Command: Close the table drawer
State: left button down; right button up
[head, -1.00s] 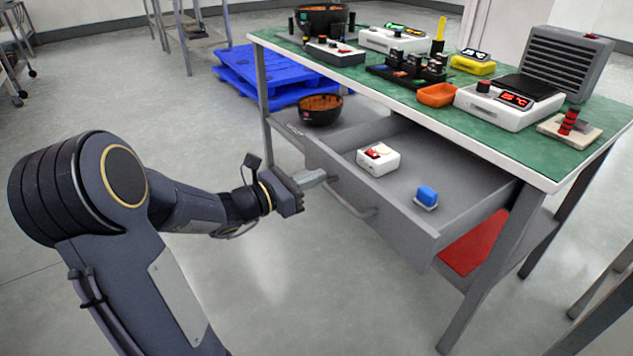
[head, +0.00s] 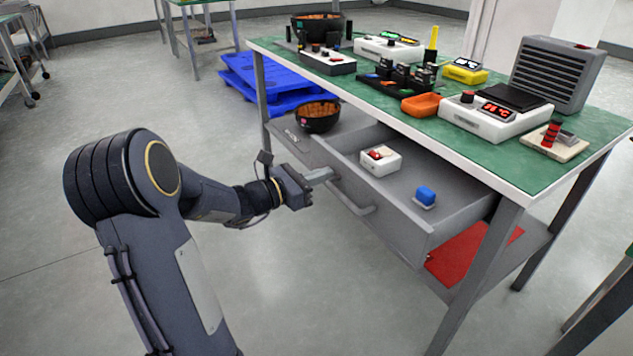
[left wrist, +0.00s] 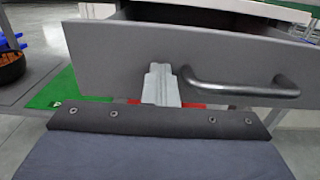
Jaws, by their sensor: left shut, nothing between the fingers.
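The grey table drawer (head: 408,226) is pulled out from under the green-topped table (head: 390,96). I cannot tell whether the tips touch the panel. My right gripper is not in view.
A black bowl (head: 318,120) stands beside the drawer on the left. A blue pallet (head: 262,88) lies on the floor behind. A red mat (head: 470,256) lies on the lower shelf. Devices crowd the tabletop. The floor before the drawer is clear.

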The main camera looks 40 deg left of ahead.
aim_at(389, 150)
pick_arm(q)
jog(key=x, duration=1.9)
jog(key=shift+w+d, duration=0.2)
jog(key=shift+w, duration=0.15)
jog(key=shift+w+r, duration=0.2)
jog(key=shift+r, duration=0.05)
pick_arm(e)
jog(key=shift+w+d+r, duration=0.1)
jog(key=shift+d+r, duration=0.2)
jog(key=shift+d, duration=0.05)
pick_arm(q)
jog(key=shift+d+r, duration=0.1)
